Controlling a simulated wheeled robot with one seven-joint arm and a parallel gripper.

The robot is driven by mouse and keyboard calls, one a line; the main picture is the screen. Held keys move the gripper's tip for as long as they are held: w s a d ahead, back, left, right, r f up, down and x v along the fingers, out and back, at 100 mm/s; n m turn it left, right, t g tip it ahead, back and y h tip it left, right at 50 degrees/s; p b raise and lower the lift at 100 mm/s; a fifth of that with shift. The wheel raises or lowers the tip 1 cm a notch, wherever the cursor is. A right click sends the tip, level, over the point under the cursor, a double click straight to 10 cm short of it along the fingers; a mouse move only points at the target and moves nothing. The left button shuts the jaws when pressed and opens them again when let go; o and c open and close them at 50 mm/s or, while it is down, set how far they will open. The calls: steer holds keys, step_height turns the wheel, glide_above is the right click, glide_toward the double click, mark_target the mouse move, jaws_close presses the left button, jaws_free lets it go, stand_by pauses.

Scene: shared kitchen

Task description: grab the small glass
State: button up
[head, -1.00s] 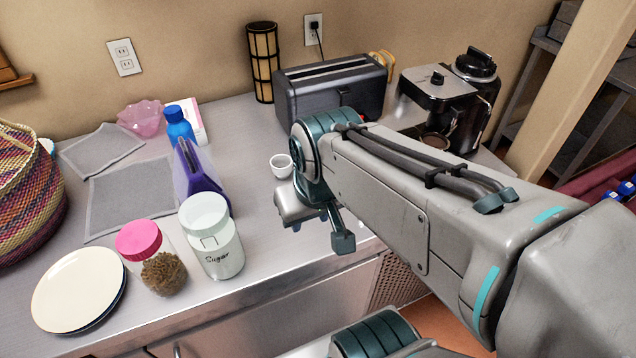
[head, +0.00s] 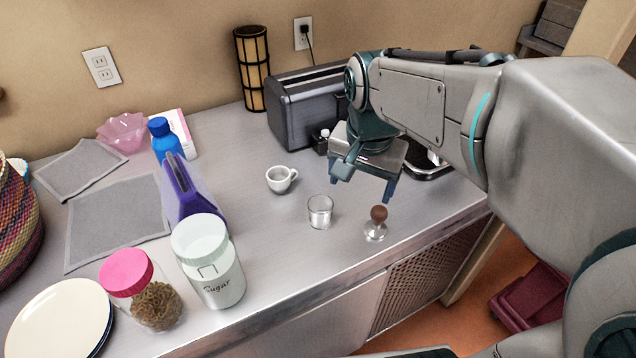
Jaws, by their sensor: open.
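My gripper (head: 361,190) is open and empty. It hangs above the counter, to the right of the glass and higher in the picture, with its fingers pointing down. The gripper is apart from the glass. Nothing covers the glass.
A white cup (head: 281,179) stands behind and left of the glass. A tamper with a brown knob (head: 377,222) stands close on its right. The sugar jar (head: 208,262) is further left. The toaster (head: 300,108) is behind. The counter's front edge is nearby.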

steer(key=w+a+f+m+g+b, duration=0.25)
steer(key=w+a+f+m, duration=0.2)
steer(key=w+m, duration=0.4)
steer(key=n, duration=0.1)
glide_above(321, 209)
steer(key=s, duration=0.2)
steer(key=shift+t, duration=0.35)
step_height(321, 209, down, 8)
steer(key=shift+w+b, duration=0.15)
steer(key=shift+b, duration=0.2)
steer(key=shift+s+a+f+p, duration=0.1)
steer(key=shift+s+f+p, duration=0.05)
steer(key=shift+f, duration=1.2)
steer(key=shift+s+a+f+p, duration=0.1)
steer(key=shift+s+f+p, duration=0.05)
steer(key=shift+f, duration=1.2)
steer(key=shift+c, duration=0.4)
steer(key=c, duration=1.2)
steer(key=shift+o, duration=0.2)
steer(key=shift+r, duration=0.1)
